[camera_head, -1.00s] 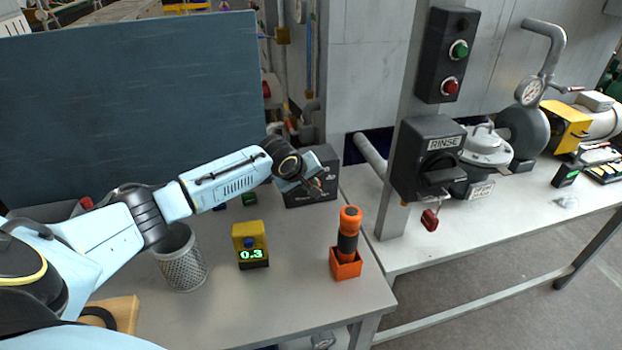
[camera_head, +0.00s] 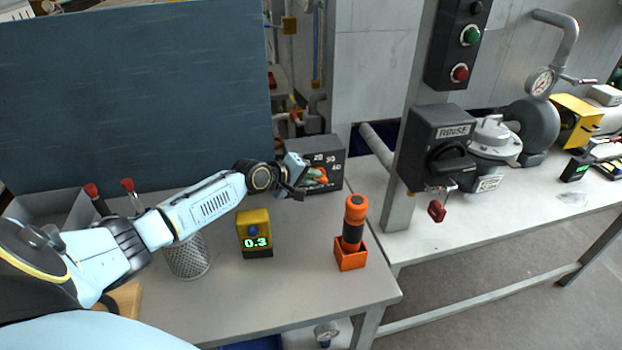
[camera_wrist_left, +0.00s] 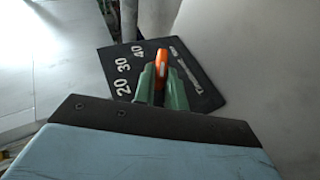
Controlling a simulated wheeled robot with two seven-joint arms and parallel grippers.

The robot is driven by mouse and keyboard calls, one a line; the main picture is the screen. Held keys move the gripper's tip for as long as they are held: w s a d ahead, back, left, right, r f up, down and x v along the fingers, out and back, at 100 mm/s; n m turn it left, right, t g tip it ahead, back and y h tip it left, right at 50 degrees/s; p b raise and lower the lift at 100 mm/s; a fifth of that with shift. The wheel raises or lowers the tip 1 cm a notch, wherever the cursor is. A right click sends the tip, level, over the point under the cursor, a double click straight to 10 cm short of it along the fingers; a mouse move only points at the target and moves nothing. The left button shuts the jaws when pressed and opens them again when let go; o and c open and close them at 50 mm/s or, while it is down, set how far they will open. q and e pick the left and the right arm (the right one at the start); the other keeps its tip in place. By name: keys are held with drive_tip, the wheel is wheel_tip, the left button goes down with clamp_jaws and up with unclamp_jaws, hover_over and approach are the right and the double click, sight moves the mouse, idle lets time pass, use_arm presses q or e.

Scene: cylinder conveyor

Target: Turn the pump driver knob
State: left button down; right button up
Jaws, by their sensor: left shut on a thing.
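The pump driver is a black box (camera_head: 328,156) with white numbers 20, 30 and 40 on its face, at the back of the left table. Its orange knob (camera_head: 320,174) is partly hidden by my gripper in the head view. My left gripper (camera_head: 308,181) reaches the box face from the left. In the left wrist view its greenish fingers (camera_wrist_left: 161,82) are shut around the orange knob (camera_wrist_left: 161,60), one on each side. The numbers on the panel (camera_wrist_left: 193,76) appear tilted there. My right gripper is in neither view.
A yellow meter (camera_head: 254,226) reading 0.3, a mesh cup (camera_head: 188,260) and an orange flashlight (camera_head: 355,213) in an orange holder (camera_head: 351,258) stand on the table in front. A black RINSE switch box (camera_head: 436,127) hangs on a post at right.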

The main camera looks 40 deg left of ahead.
use_arm(q)
drive_tip(key=c, duration=1.4)
unclamp_jaws()
drive_tip(key=shift+c, duration=0.2)
drive_tip(key=p+v, duration=0.2)
drive_tip(key=v, duration=1.1)
drive_tip(key=shift+p, duration=0.35)
drive_tip(key=shift+s+r, duration=0.15)
